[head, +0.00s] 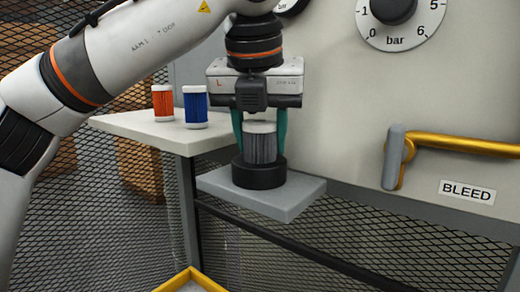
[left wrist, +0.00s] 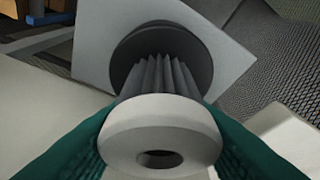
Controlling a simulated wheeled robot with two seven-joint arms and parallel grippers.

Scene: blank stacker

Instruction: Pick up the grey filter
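The grey filter (head: 262,146), pleated with a white end cap, stands upright in a black round cup (head: 259,175) on a grey shelf plate (head: 290,203). In the left wrist view the filter's white cap (left wrist: 160,135) with its dark centre hole faces me, and the pleats run down into the black cup (left wrist: 125,60). My left gripper (head: 260,138) points down over the filter, with one green finger on each side of it. The fingers lie very close to the cap; whether they press on the filter I cannot tell. My right gripper is not in view.
An orange-red filter (head: 163,103) and a blue filter (head: 195,106) stand on a pale side shelf (head: 140,128) to the left. A grey panel behind carries a gauge (head: 400,22) and a yellow-handled BLEED valve (head: 455,143) at right. A yellow-edged tray (head: 185,280) is below.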

